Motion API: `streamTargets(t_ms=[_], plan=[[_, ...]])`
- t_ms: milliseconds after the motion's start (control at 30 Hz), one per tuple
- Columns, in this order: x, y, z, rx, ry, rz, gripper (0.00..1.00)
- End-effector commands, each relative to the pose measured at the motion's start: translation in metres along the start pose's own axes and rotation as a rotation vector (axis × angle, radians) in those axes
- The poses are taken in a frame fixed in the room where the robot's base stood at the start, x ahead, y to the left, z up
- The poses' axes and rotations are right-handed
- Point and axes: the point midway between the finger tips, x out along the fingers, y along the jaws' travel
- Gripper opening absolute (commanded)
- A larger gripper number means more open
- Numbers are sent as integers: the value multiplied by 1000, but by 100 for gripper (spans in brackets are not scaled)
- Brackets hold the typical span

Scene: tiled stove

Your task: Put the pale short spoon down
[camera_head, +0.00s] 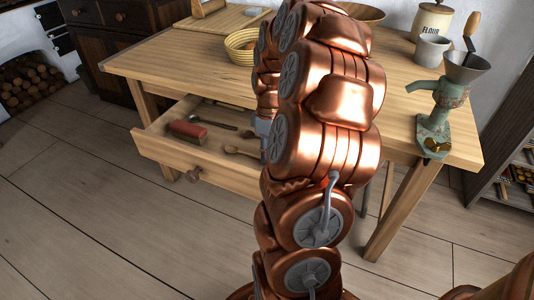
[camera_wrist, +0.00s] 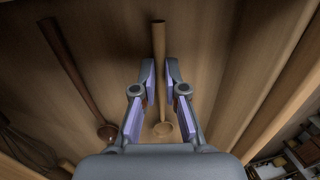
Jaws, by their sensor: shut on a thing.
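The pale short spoon (camera_wrist: 158,42) is in the wrist view, its handle between the two fingers of my gripper (camera_wrist: 160,72). My gripper is shut on the handle. The spoon's round bowl shows lower down, nearer the palm. In the head view the pale spoon (camera_head: 233,149) is inside the open drawer (camera_head: 165,152), partly hidden by my arm. My gripper is mostly hidden behind the arm there. I cannot tell whether the spoon touches the drawer floor.
A dark long spoon (camera_wrist: 72,60) lies to the left in the drawer. A red-topped block (camera_head: 188,131) is at the drawer's left. The table (camera_head: 190,60) above holds a yellow basket (camera_head: 240,55), a flour jar (camera_head: 432,20) and a green grinder (camera_head: 440,108).

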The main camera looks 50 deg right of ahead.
Motion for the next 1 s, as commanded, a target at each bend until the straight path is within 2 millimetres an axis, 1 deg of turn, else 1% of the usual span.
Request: streamTargets(t_ms=[200, 233, 400, 467, 800, 867, 1000], plan=[[3, 0, 0, 0, 0, -1, 0], [3, 0, 0, 0, 0, -1, 13], [2, 0, 0, 0, 0, 0, 31], [2, 0, 0, 0, 0, 0, 36], [0, 0, 0, 0, 1, 1, 36], [-5, 0, -1, 0, 2, 2, 36], [-26, 1, -1, 0, 4, 4, 36]])
